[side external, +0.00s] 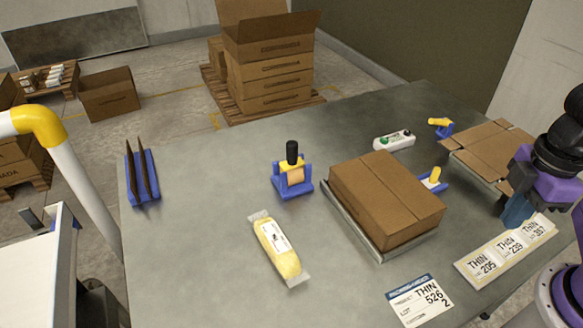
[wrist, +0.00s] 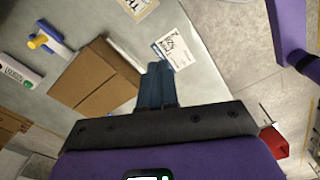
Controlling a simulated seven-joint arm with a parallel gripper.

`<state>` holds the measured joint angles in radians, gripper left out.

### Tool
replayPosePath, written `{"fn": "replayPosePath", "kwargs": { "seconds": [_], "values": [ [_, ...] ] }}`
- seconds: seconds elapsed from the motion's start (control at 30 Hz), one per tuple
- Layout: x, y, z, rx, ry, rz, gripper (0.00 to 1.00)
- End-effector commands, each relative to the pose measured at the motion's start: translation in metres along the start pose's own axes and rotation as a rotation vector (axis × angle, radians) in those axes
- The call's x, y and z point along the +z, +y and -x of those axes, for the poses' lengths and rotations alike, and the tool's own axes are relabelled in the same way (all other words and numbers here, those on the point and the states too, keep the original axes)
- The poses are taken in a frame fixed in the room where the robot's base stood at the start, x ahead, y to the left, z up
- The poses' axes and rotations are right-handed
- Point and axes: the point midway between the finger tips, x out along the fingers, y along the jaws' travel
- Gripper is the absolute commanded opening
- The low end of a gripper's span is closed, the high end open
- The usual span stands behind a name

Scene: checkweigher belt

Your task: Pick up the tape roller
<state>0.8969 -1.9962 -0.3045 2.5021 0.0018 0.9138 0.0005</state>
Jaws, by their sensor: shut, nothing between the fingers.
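What looks like the tape roller (side external: 293,180) stands upright at mid-table in the side external view. It has a blue frame, a tan roll and a black knob handle on top. I cannot make it out in the wrist view. My gripper (side external: 513,222) is at the right side of the table, well apart from it, with the brown carton between them. Its blue fingers point down over the strip of number labels. In the wrist view my gripper (wrist: 158,68) has its fingers together, with nothing between them.
A closed carton (side external: 387,200) sits on a metal plate. A yellow packet (side external: 275,245), label card (side external: 420,301), number strip (side external: 507,250), button box (side external: 394,140), flat cardboard (side external: 490,150), two blue-and-yellow pieces (side external: 440,127) (side external: 434,181) and blue rack (side external: 143,180) are around it. The front-left table is clear.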

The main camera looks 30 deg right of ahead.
Motion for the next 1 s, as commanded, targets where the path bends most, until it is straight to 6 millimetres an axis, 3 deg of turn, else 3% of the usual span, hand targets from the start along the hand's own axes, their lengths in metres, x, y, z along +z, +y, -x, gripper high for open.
{"fn": "replayPosePath", "kwargs": {
  "seconds": [0.03,0.2,0.57,0.67,1.0],
  "values": [
    [0.000,0.000,0.000,0.000,0.000,0.000,0.10],
    [0.000,0.000,0.000,0.000,0.000,0.000,0.61],
    [-0.007,0.003,0.002,0.000,0.001,-0.006,0.61],
    [-0.026,0.010,0.007,-0.001,0.005,-0.018,0.61],
    [-0.139,0.063,0.032,-0.004,0.030,-0.090,0.61]
  ]
}}
